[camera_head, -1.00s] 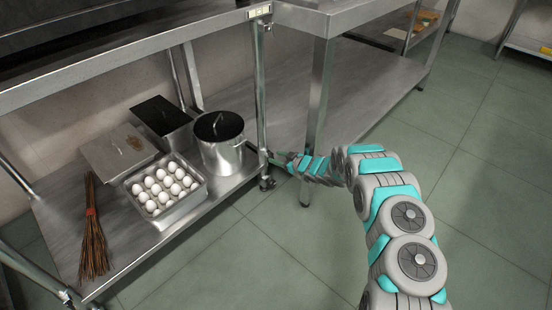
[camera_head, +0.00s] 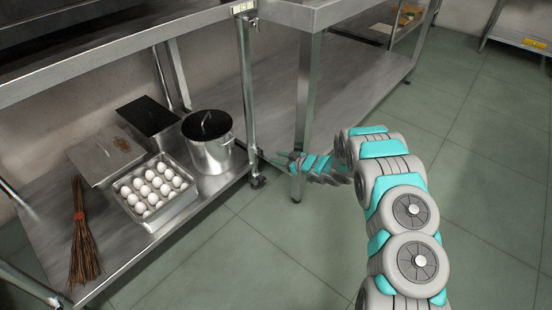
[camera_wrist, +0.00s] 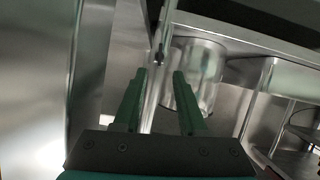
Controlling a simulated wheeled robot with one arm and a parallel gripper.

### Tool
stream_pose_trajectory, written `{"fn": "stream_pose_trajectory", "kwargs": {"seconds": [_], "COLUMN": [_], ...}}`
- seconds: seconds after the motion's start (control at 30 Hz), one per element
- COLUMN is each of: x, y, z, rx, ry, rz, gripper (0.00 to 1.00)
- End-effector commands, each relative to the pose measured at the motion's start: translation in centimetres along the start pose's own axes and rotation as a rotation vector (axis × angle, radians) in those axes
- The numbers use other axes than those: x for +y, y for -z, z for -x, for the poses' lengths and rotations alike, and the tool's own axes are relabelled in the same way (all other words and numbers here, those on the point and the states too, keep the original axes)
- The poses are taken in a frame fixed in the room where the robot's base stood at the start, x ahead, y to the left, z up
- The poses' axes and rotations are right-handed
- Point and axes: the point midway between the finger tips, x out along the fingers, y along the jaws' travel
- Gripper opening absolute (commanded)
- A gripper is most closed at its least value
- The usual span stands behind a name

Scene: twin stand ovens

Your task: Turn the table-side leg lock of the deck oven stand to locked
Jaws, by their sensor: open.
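The deck oven stand is the steel stand on the left, and its table-side leg (camera_head: 247,95) is the post by the steel table. A small fitting (camera_head: 254,22) sits high on this leg, below a label. The leg's foot (camera_head: 257,181) is dark. I cannot make out which part is the lock or how it is set. My gripper (camera_head: 272,159) is low, just right of the leg, near the lower shelf's corner. In the wrist view my gripper (camera_wrist: 160,76) is open and empty, and the leg (camera_wrist: 153,95) with a dark fitting (camera_wrist: 159,55) shows between its fingers.
The lower shelf (camera_head: 130,262) bears a lidded pot (camera_head: 211,152), an egg tray (camera_head: 170,217), dark and steel lidded pans and a twig brush (camera_head: 82,240). The green floor (camera_head: 300,240) in front is clear.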

Motion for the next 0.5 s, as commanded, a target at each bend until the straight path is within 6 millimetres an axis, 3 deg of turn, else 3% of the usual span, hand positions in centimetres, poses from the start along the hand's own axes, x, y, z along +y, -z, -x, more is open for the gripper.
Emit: {"fn": "stream_pose_trajectory", "kwargs": {"seconds": [0.17, 0.33, 0.5], "x": [-2.0, -6.0, -8.9], "y": [0.7, 2.0, 2.3], "z": [-2.0, -5.9, -8.0], "rx": [0.05, 0.148, 0.179], "ry": [-0.017, -0.121, -0.307], "rz": [0.045, 0.192, 0.403], "gripper": [0.2, 0.0, 0.0]}}
